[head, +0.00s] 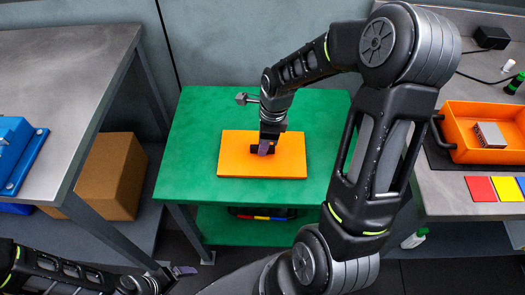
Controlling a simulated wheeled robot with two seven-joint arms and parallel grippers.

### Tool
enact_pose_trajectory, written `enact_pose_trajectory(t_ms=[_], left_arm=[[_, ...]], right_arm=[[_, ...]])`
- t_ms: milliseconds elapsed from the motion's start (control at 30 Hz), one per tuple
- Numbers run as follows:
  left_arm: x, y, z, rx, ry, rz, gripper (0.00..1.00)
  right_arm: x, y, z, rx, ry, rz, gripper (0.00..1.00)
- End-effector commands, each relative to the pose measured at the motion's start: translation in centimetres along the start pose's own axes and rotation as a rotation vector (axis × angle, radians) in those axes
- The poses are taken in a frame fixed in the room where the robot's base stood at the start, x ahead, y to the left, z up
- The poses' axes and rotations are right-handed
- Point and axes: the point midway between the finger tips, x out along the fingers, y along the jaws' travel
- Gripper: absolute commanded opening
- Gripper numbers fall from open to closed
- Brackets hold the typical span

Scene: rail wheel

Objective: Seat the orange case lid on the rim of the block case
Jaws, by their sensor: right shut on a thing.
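The orange case lid (233,155) is a flat rectangular plate over the middle of the green table (200,120). My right gripper (264,150) comes down from above and is shut on the lid near its centre; the fingers hide the part they grip. I cannot make out the block case; the lid may cover it. I cannot tell whether the lid lies on a rim or is held just above. My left gripper (184,270) is low at the left, apart from the lid, and its jaws are too small to read.
A steel bench (70,65) with a blue object (20,150) stands left, a cardboard box (108,175) below. At right, a counter holds an orange tray (468,110) and coloured cards (480,189). A dark item with coloured stripes (262,214) lies under the green table.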

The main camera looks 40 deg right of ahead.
Motion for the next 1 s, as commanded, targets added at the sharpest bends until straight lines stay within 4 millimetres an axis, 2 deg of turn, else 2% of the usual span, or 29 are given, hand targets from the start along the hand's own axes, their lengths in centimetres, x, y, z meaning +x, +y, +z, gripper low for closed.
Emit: enact_pose_trajectory(t_ms=[667, 867, 1000], left_arm=[[0.0, 0.0, 0.0, 0.0, 0.0, 0.0, 0.87], [0.1, 0.0, 0.0, 0.0, 0.0, 0.0, 0.87], [0.2, -0.1, 0.0, 0.0, 0.0, 0.0, 0.87]], right_arm=[[-0.2, -0.1, 0.1, 0.0, 0.0, -0.001, 0.0], [-2.3, -0.1, 0.4, -0.002, -0.002, -0.006, 0.0], [-5.0, -0.1, 0.8, -0.002, -0.003, -0.007, 0.0]])
